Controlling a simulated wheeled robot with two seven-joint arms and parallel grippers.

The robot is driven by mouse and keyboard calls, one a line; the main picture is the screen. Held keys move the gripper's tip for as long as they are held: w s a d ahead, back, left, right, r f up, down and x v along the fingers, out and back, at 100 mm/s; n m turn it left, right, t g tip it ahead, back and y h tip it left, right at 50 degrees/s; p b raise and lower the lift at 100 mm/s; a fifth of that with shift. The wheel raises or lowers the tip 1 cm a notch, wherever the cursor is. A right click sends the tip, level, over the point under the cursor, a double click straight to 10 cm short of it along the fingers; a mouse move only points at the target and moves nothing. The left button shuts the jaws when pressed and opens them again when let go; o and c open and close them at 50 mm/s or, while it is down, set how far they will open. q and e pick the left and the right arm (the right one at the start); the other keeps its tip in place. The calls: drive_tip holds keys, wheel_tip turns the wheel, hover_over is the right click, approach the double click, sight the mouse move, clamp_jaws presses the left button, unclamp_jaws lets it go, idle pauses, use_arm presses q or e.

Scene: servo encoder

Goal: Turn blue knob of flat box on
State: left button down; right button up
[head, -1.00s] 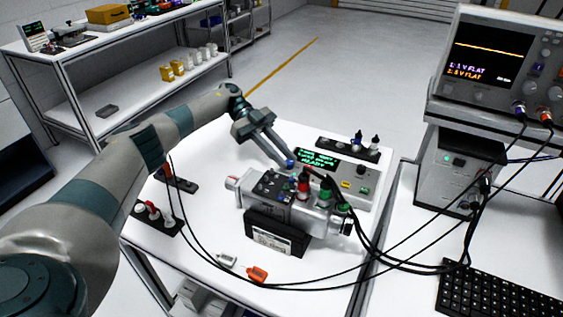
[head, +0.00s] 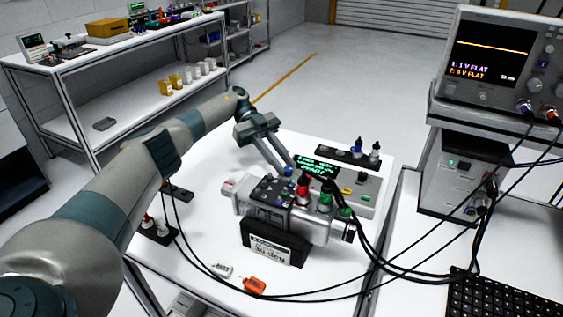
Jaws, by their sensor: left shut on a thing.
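The flat box (head: 345,197) is light grey and lies on the white table, behind a grey servo unit. Its dark display (head: 316,170) shows green text too small to read. My left gripper (head: 286,168) points down at the left end of the flat box, its fingers close together. It is shut on the blue knob there; the fingers and the servo unit hide most of the knob, so its setting cannot be told. My right gripper is not in view.
The servo unit (head: 275,212), with red and green plugs and black cables, stands in front of the box on a dark stand (head: 272,250). An oscilloscope (head: 490,62) stands at right. Cables loop across the table front. A black rack (head: 345,156) with plugs lies behind.

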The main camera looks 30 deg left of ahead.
use_arm(q)
drive_tip(key=c, duration=1.6)
unclamp_jaws()
drive_tip(key=shift+r, duration=0.15)
